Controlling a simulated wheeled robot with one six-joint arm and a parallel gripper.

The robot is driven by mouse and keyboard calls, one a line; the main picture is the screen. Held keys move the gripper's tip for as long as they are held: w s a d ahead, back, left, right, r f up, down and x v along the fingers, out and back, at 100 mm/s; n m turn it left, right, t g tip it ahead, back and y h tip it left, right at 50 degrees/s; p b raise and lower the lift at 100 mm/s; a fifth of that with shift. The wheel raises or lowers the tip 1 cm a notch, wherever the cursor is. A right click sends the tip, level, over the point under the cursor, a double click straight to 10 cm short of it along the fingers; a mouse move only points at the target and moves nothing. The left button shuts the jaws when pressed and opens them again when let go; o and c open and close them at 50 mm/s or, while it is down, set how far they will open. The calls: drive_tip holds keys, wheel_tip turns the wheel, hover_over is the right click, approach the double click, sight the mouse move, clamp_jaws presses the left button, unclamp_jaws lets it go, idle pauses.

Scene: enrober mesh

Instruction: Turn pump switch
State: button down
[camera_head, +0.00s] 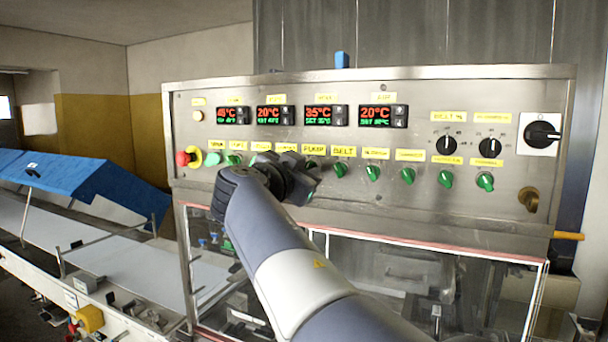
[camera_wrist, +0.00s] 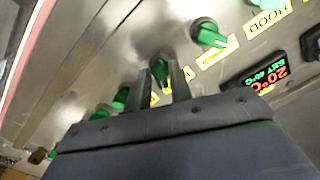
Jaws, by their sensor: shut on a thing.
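The steel control panel (camera_head: 400,185) carries a row of green switch knobs under yellow labels. A label that seems to read PUMP (camera_head: 314,149) is near the row's middle. My gripper (camera_head: 300,182) is at the panel just below and left of that label and hides part of the row. In the wrist view, my gripper's two fingers (camera_wrist: 166,82) are shut on a green switch knob (camera_wrist: 160,68), one on each side. The label by this knob is mostly hidden by the fingers, so I cannot read it.
Neighbouring green knobs (camera_wrist: 208,33) and (camera_wrist: 121,97) sit close on both sides. Temperature displays (camera_head: 275,115) are above the row. A red stop button (camera_head: 183,159) is at the left end and a black rotary switch (camera_head: 541,134) at the right. Clear enclosure panels are below.

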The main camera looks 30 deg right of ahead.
drive_tip(key=n+b, duration=0.3)
drive_tip(key=n, duration=0.7)
drive_tip(key=shift+n, duration=0.4)
idle(0.4)
drive_tip(key=c, duration=1.5)
unclamp_jaws()
drive_tip(key=shift+s, duration=0.1)
drive_tip(key=b+v, duration=0.3)
drive_tip(key=v, duration=0.7)
drive_tip(key=shift+s+a+b, duration=0.25)
drive_tip(key=shift+a+b, duration=0.05)
drive_tip(key=shift+b, duration=0.05)
drive_tip(key=shift+d, duration=0.1)
